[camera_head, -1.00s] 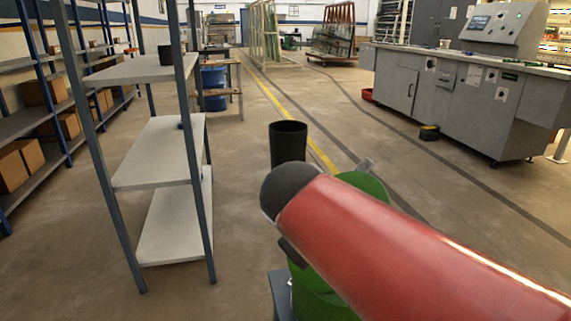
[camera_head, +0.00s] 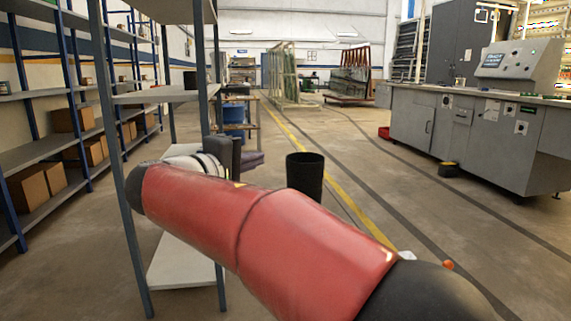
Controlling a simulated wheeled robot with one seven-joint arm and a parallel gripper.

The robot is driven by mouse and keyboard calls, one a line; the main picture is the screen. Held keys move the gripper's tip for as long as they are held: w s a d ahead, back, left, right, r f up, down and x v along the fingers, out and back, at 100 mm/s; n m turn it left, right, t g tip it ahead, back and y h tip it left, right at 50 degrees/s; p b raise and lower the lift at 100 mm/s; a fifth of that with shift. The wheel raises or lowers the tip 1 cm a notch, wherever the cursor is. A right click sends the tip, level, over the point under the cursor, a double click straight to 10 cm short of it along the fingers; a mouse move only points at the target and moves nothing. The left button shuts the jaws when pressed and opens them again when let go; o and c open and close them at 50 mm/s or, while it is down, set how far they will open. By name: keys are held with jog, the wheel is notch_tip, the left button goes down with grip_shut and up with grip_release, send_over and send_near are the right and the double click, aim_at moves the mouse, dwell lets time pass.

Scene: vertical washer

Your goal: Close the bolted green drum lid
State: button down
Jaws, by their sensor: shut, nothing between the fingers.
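The green drum and its lid do not show in the current head view; my red arm fills the lower middle, where they could be hidden, or they may be below the picture. My gripper (camera_head: 250,160) shows as a small dark shape past the pale wrist, left of centre, pointing right. It is shut with nothing visible in it. Its fingertips are small and hard to make out. It appears apart from everything around it.
A grey metal shelf (camera_head: 180,262) stands close on the left, partly behind my arm. A black open bin (camera_head: 304,178) stands on the floor beyond the arm. A grey control console (camera_head: 470,130) is at the right.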

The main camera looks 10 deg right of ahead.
jog(key=s+d+x, duration=0.2)
jog(key=x, duration=1)
jog(key=shift+d+f, duration=0.15)
jog(key=shift+d, duration=0.1)
jog(key=shift+w, duration=0.1)
